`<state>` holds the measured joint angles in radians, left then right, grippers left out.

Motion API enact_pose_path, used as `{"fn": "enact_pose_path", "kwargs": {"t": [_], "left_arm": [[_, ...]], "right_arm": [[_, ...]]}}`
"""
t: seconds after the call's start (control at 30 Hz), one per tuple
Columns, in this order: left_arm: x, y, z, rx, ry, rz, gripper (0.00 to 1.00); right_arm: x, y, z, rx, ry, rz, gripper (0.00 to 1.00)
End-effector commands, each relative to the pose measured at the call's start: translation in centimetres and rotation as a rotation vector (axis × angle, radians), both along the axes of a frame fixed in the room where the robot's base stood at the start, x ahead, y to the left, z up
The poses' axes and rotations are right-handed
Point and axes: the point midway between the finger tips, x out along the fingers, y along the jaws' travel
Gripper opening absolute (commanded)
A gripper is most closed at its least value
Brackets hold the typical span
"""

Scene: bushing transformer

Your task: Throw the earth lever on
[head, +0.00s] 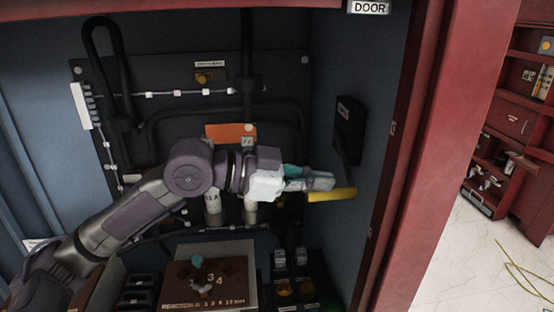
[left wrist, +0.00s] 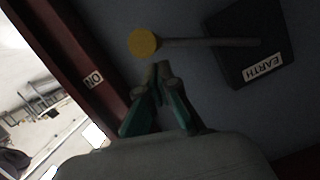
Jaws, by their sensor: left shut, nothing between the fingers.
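The earth lever sits on the right wall of the cabinet in the head view. Its black box (head: 349,131) carries a dark arm that hangs down to a yellow handle (head: 332,195). My left gripper (head: 326,183) is shut and empty, right by the yellow handle. In the left wrist view its closed tips (left wrist: 161,72) lie just below the yellow end; I cannot tell whether they touch. My right gripper is not in view.
Behind my left arm are black cables and an orange plate (head: 231,132). A brown numbered panel (head: 238,270) is below. Open floor lies outside at right.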

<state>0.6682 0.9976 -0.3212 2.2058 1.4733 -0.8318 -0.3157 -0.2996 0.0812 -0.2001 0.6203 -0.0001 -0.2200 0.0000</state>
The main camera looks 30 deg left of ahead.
Motion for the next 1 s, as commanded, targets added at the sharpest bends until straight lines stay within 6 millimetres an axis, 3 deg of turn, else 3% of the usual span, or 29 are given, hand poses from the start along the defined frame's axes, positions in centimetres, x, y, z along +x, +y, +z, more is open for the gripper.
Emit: {"fn": "enact_pose_path", "kwargs": {"t": [0.03, 0.23, 0.3, 0.7, 1.0], "left_arm": [[0.0, -0.2, 1.6, -0.002, -0.001, -0.001, 0.0], [0.2, -0.5, 3.5, -0.002, -0.004, 0.004, 0.0], [-0.5, 0.8, 2.7, 0.002, -0.005, 0.009, 0.0], [-4.5, 5.8, 4.2, -0.001, -0.004, 0.007, 0.0], [-5.7, 7.1, 5.1, -0.002, -0.007, 0.004, 0.0]], "right_arm": [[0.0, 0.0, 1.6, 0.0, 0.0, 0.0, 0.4], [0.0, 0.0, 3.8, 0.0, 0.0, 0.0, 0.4], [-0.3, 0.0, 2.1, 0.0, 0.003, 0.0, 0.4], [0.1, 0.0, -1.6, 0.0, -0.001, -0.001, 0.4], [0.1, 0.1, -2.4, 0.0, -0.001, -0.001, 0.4]]}}
